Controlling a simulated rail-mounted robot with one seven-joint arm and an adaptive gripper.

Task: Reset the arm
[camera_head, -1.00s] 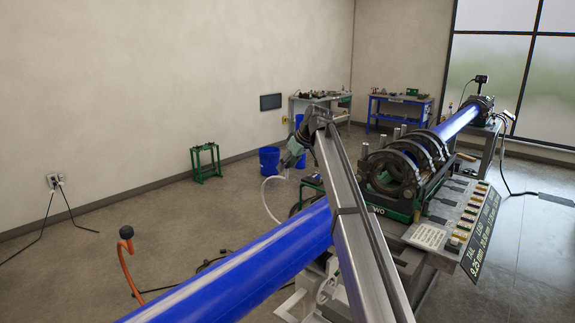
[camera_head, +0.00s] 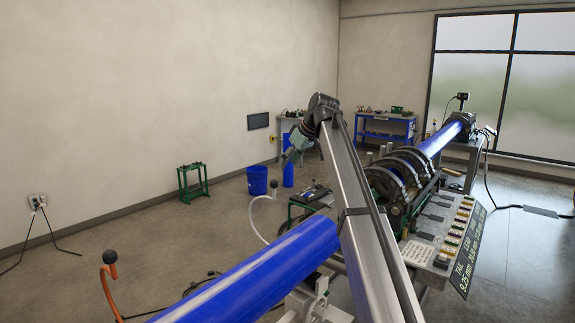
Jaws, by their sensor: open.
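My arm rises as a long grey metal link from the bottom right of the head view to a joint near the middle. A loose-ended blue pipe (camera_head: 262,268) lies in front, left of my arm link. My arm link hides part of the fusion machine with its dark clamp rings (camera_head: 385,178).
A control panel (camera_head: 450,235) sits right of the clamps. A second blue pipe (camera_head: 440,138) runs back from them. A blue bucket (camera_head: 257,182), a green stand (camera_head: 193,183) and a blue workbench (camera_head: 388,128) stand behind. An orange hose (camera_head: 110,285) rises at left. Floor at left is mostly clear.

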